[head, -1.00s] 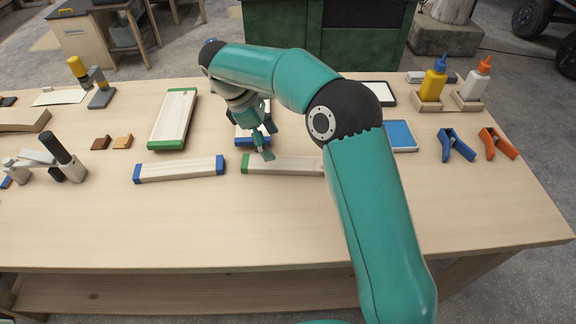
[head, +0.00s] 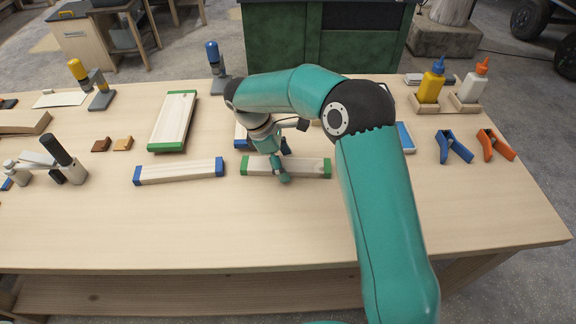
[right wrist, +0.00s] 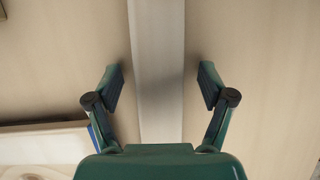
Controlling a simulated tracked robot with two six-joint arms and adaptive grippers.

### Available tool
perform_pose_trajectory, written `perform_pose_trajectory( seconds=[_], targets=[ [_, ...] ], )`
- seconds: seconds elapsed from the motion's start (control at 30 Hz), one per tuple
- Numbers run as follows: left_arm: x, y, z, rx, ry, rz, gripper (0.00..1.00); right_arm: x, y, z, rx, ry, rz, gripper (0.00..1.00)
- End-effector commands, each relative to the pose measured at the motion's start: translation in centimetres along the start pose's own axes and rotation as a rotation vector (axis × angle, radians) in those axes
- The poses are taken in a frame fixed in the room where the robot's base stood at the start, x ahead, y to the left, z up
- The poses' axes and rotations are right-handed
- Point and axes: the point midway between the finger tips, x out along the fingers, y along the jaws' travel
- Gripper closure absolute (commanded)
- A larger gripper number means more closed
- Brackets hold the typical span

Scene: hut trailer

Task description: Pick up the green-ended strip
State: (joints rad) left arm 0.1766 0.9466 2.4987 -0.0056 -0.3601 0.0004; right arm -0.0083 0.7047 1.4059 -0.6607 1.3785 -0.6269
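The green-ended strip (head: 310,167) lies flat on the workbench, pale wood with a green cap at each end. My right gripper (head: 284,164) is over its middle. In the right wrist view the right gripper (right wrist: 160,88) is open, with one finger on each side of the pale strip (right wrist: 158,60) and a gap to it on both sides. I cannot tell how far down the fingertips reach. My left gripper is not in view.
A blue-ended strip (head: 180,171) lies to the left. A wider green-ended board (head: 173,120) lies behind it. A blue-edged item (head: 241,135) is partly hidden behind my arm. Blue (head: 454,146) and orange (head: 495,145) clamps lie at right. The bench front is clear.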

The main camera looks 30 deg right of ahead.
Motion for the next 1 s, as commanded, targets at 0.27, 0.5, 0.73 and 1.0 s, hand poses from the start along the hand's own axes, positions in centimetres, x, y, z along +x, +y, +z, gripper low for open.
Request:
perform_pose_trajectory(
  seconds=[0.27,0.5,0.73,1.0],
  targets=[
    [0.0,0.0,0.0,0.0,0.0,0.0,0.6,0.0,0.0,0.1,0.001,0.0,-0.001,0.65],
    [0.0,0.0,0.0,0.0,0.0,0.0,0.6,0.0,0.0,0.1,0.002,0.0,-0.001,0.86],
    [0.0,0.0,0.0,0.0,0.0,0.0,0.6,-0.3,0.0,0.2,0.002,0.0,-0.001,0.86],
    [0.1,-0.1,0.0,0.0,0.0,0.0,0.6,-2.5,0.1,1.1,0.005,0.003,0.001,0.86]
  ],
)
